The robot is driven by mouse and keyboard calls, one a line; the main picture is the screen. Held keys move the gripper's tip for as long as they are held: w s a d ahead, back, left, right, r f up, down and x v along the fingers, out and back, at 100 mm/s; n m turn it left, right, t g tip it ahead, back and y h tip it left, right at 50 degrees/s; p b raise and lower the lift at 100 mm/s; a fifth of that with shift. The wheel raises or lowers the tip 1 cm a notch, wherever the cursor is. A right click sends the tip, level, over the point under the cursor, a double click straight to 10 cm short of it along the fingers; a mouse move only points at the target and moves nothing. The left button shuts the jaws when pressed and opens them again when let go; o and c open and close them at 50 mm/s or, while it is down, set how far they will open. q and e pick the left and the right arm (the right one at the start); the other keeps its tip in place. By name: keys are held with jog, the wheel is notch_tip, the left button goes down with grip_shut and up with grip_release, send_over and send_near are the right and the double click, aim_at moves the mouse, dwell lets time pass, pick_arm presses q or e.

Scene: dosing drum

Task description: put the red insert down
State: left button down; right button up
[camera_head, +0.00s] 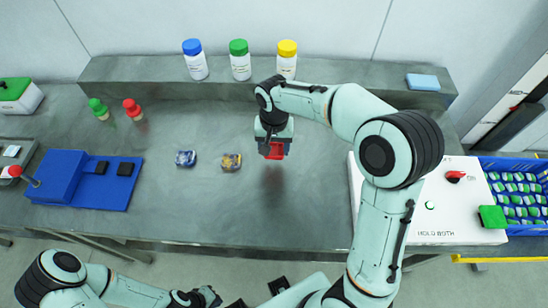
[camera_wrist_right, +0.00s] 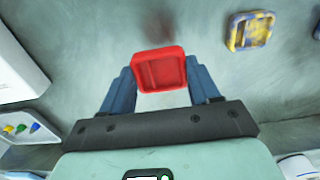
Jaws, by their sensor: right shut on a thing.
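The red insert (camera_head: 275,151) is a small red square piece with a shallow recess. My right gripper (camera_wrist_right: 160,80) is shut on it, one blue finger on each side, in the right wrist view. In the head view it is held over the bare middle of the grey table (camera_head: 230,212), with a faint reddish reflection below it. It appears to be above the surface, though the exact height cannot be told. My left gripper (camera_head: 207,297) is low at the bottom edge of the head view, off the table; its fingers are too small to read.
A yellow-blue patterned piece (camera_head: 231,162) and a blue-grey one (camera_head: 186,158) lie left of the insert. A white control box (camera_head: 430,212) stands right, a blue fixture (camera_head: 80,178) left. Capped bottles (camera_head: 240,60) stand on the back ledge. The table's front middle is clear.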

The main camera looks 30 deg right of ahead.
aim_at(274, 153)
pick_arm(q)
jog(key=shift+s+f, duration=0.15)
jog(key=shift+f, duration=0.15)
pick_arm(e)
jog(key=shift+f, duration=2.95)
jog(key=shift+f, duration=0.1)
jog(key=o, duration=0.6)
jog(key=shift+f+b, duration=0.1)
jog(key=shift+b, duration=0.2)
jog(key=o, duration=0.4)
pick_arm(q)
jog(key=shift+s+f, duration=0.1)
pick_arm(e)
jog(key=shift+o, duration=0.2)
jog(key=shift+r, duration=0.25)
notch_tip(274, 153, up, 12)
jog(key=shift+p, duration=0.75)
pick_arm(q)
jog(key=shift+w+r, duration=0.65)
jog(key=shift+r, duration=0.25)
